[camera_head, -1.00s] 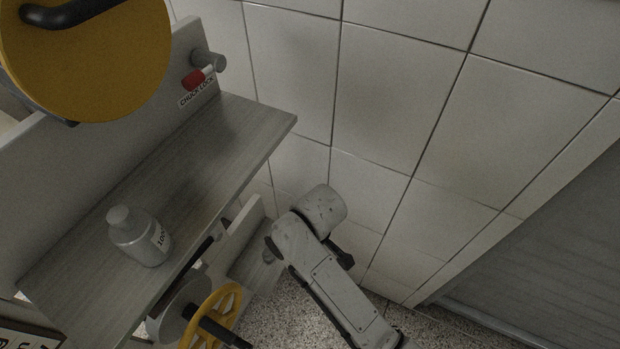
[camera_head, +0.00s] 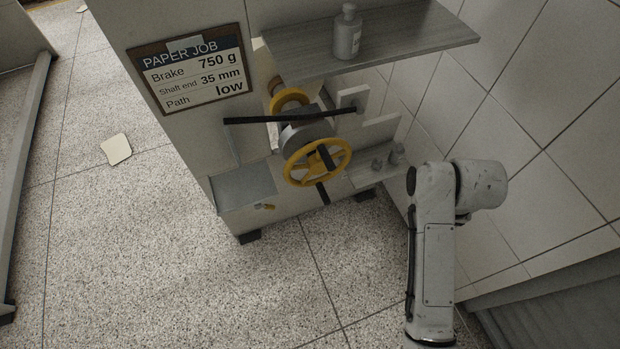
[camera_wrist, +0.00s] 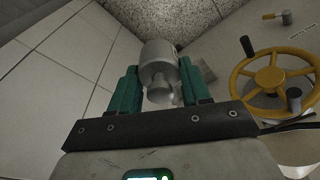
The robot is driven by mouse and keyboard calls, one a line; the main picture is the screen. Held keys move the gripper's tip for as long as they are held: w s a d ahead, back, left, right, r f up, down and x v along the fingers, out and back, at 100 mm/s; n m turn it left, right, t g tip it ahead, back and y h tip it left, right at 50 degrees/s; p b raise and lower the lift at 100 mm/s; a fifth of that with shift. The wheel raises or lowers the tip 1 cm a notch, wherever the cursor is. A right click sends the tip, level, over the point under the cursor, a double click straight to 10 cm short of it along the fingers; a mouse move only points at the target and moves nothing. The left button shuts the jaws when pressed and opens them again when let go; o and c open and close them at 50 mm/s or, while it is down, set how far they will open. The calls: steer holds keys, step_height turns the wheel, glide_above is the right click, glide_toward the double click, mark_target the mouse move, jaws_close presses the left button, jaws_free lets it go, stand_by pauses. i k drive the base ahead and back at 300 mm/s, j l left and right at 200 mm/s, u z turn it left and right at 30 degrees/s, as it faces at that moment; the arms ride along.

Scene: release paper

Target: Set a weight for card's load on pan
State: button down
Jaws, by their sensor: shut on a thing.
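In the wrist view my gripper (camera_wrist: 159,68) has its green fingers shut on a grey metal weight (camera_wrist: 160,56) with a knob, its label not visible. In the head view my gripper is hidden beyond my arm. The card (camera_head: 195,74) reads PAPER JOB, Brake 750 g, Shaft end 35 mm, Path low. A bottle-shaped grey weight (camera_head: 347,36) stands upright on the upper shelf.
A yellow handwheel (camera_head: 318,162) and black bars stand out from the stand's front. The upper shelf (camera_head: 420,30) overhangs them. A tiled wall (camera_head: 560,150) is close on the right. Speckled floor in front is open, with a pale card-like sheet (camera_head: 116,149) at left.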

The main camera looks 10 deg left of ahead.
mark_target(257, 182)
steer(key=l+u, duration=0.1)
steer(key=u, duration=0.25)
steer(key=l+u, duration=0.1)
steer(key=u, duration=0.3)
steer(key=l+u, duration=0.1)
steer(key=u, duration=0.25)
steer(key=i+l, duration=0.05)
